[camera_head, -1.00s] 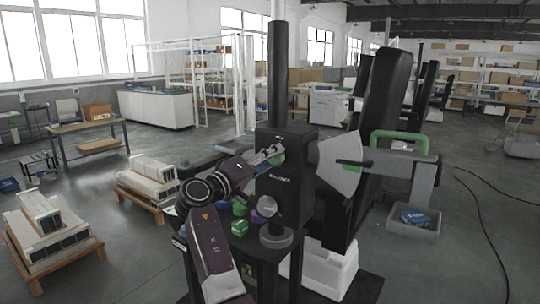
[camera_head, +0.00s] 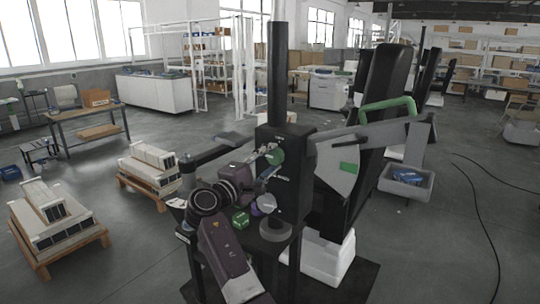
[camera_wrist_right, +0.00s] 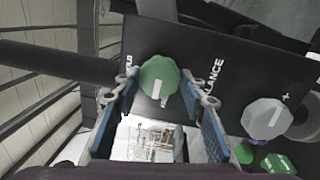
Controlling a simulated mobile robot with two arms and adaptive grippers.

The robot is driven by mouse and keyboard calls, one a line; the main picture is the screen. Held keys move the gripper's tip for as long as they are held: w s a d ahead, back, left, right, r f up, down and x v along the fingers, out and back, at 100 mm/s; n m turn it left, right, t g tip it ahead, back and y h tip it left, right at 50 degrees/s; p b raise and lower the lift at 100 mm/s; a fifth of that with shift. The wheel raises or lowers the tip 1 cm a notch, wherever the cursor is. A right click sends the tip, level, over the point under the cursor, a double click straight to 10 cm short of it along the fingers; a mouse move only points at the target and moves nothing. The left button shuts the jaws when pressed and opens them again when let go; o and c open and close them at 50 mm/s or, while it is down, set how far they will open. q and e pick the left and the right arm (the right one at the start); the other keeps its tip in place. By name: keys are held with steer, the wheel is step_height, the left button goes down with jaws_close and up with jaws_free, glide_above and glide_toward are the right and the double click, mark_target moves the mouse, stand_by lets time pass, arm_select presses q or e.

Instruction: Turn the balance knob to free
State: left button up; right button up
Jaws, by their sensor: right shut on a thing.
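The green knob (camera_wrist_right: 158,75) with a white pointer mark is on the dark column head (camera_head: 300,150). In the right wrist view, part of a label ending in "LANCE" is printed beside it. The knob also shows in the head view (camera_head: 275,156). My right gripper (camera_wrist_right: 160,80) has its two blue-padded fingers on either side of the knob, with the tips at its edges. In the head view the gripper (camera_head: 266,175) is at the column face, just below the visible knob disc. My left gripper is not in view.
A grey knob (camera_wrist_right: 266,118) is beside the green one, near a plus sign. A green box (camera_head: 240,218) stands below. The column's side arm has a green handle (camera_head: 388,108). Pallets with boxes (camera_head: 60,225) stand at left; cables lie on the floor at right.

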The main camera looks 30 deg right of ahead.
steer(key=shift+r+n, duration=0.1)
steer(key=shift+n, duration=0.2)
steer(key=o, duration=1.2)
steer(key=shift+d, duration=0.1)
steer(key=shift+c, duration=0.2)
steer(key=v, duration=1.2)
